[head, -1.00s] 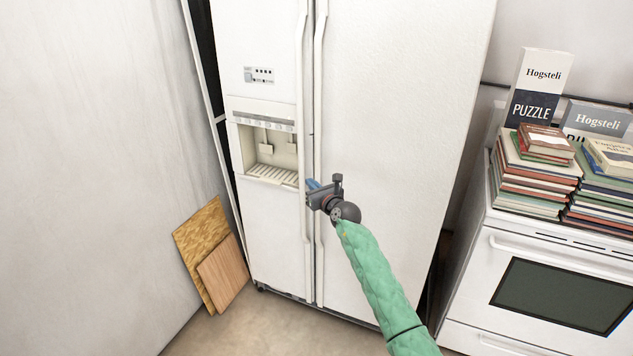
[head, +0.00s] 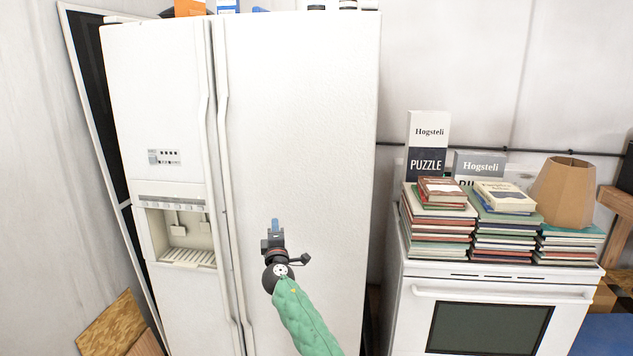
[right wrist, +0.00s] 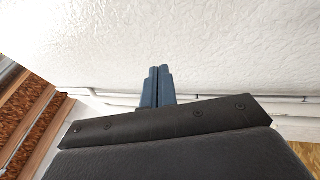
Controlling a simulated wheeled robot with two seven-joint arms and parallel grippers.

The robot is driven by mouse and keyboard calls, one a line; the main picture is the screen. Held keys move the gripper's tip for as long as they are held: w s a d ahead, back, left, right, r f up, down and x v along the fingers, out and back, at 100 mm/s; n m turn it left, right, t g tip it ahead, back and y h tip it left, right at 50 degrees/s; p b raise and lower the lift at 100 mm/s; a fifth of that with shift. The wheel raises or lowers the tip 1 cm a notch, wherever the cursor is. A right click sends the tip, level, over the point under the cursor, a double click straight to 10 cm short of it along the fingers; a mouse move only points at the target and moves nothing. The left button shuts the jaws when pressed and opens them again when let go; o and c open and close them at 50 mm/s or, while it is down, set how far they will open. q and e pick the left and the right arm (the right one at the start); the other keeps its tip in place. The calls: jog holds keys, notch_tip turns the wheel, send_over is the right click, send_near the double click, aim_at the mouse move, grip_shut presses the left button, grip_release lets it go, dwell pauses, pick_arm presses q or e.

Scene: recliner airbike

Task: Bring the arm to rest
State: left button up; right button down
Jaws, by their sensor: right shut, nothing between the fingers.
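My right gripper (head: 275,226) is in front of the right door of the white fridge (head: 310,130) in the head view. Its blue fingers point up, and its green-sleeved arm comes in from below. In the right wrist view the two blue fingers (right wrist: 158,86) are together with nothing between them, and a white textured surface (right wrist: 210,40) fills the background. Whether the gripper touches the door cannot be told. Both fridge doors look shut. My left gripper is not in view.
A white stove (head: 490,310) stands right of the fridge, topped with stacks of books (head: 438,220), puzzle boxes (head: 428,140) and a lampshade (head: 563,193). Wooden boards (head: 112,322) lean by the wall at lower left. Items stand on the fridge top.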

jog(key=s+d+f+m+g+h, duration=0.2)
jog(key=d+f+m+g+h, duration=0.25)
jog(key=d+f+m, duration=0.8)
jog(key=s+d+f+m+g+y, duration=0.1)
jog(key=s+d+f+g, duration=0.15)
jog(key=s+f, duration=0.45)
jog(key=s+d+f+m+g, duration=0.1)
jog(key=s+f+g, duration=0.2)
jog(key=f, duration=0.8)
jog(key=s+d+f+m+g+y, duration=0.15)
jog(key=s+f, duration=0.35)
jog(key=f, duration=0.5)
jog(key=s+d+f+m+g, duration=0.1)
jog(key=s+d+f+g, duration=0.3)
jog(key=s+f, duration=0.8)
jog(key=s+d+f+g, duration=0.1)
jog(key=s+d+f, duration=0.65)
jog(key=s, duration=0.75)
jog(key=s+f+g, duration=0.1)
jog(key=s+f, duration=0.3)
jog(key=s, duration=0.4)
jog(key=s+d+f+g, duration=0.1)
jog(key=s+f, duration=0.3)
jog(key=s, duration=0.5)
jog(key=s+d+f+g, duration=0.1)
jog(key=s+f, duration=0.3)
jog(key=s, duration=0.5)
jog(key=shift+f+m, duration=0.25)
jog(key=shift+m, duration=0.05)
